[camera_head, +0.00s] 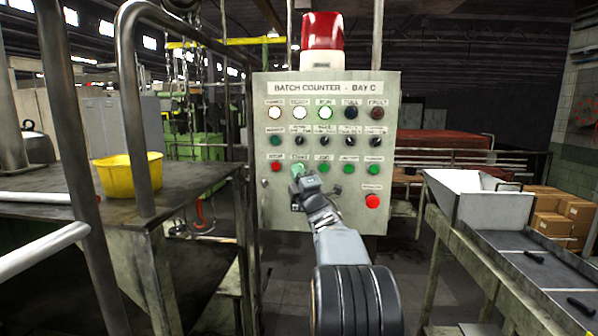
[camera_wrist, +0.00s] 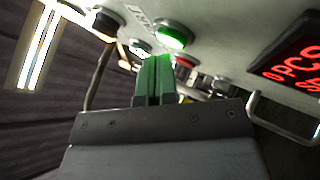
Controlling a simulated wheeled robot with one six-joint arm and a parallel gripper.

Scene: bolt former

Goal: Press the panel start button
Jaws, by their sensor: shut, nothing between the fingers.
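The grey control panel (camera_head: 330,215), titled "BATCH COUNTER - BAY C", stands ahead in the head view. Its lower button row has a red stop button (camera_head: 276,167) at the left, with the start label (camera_head: 299,156) just right of it. My gripper (camera_head: 298,174) is shut and empty, its green fingertips over the place below that label, so the start button is largely hidden. In the wrist view my green fingers (camera_wrist: 153,75) are together, pointing at the panel face close to a lit green button or lamp (camera_wrist: 175,36). I cannot tell whether they touch the panel.
A red emergency button (camera_head: 372,201) is at the panel's lower right, and a red beacon (camera_head: 322,35) is on top. A red digit display (camera_wrist: 290,72) shows at right in the wrist view. A bench with a yellow bowl (camera_head: 130,177) stands left; a conveyor (camera_head: 520,262) is right.

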